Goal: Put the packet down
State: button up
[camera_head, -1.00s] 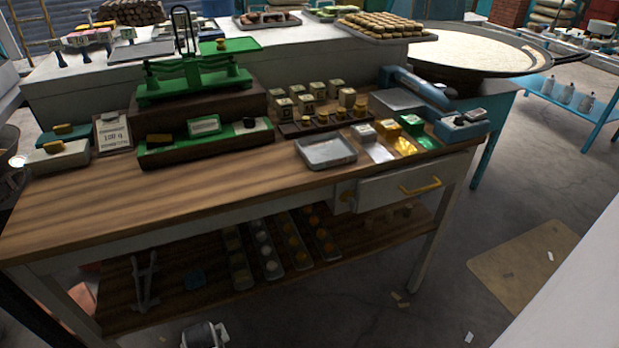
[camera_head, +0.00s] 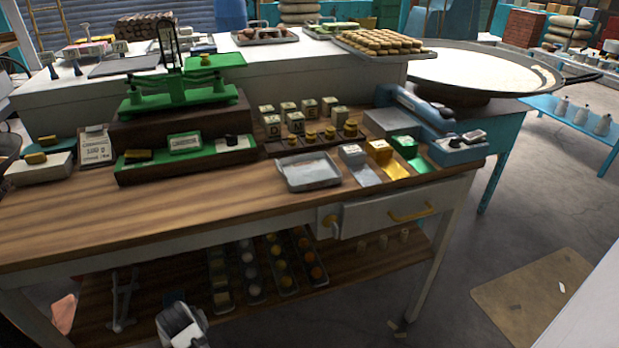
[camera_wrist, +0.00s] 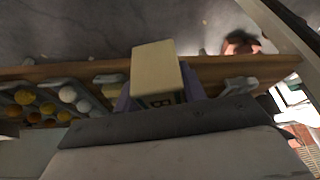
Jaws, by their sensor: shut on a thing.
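In the wrist view a cream block-shaped packet (camera_wrist: 155,68) with a dark green band and a letter on its near face is between my gripper's fingers (camera_wrist: 158,97). My gripper is shut on it. The lower shelf's edge and bare floor show behind the packet. In the head view my gripper (camera_head: 182,328) is at the bottom edge, low in front of the workbench (camera_head: 90,225). The packet cannot be made out there. Several similar cream packets with lettered green bands (camera_head: 290,108) stand in rows on the bench top.
A green balance scale (camera_head: 180,95) stands on a dark box at the back left. A grey metal tray (camera_head: 308,172) lies near the front edge, beside coloured sheets (camera_head: 390,168). The left front of the bench is bare. The lower shelf (camera_head: 95,300) holds narrow trays of round pieces.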

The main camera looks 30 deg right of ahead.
jog(key=shift+w, duration=0.25)
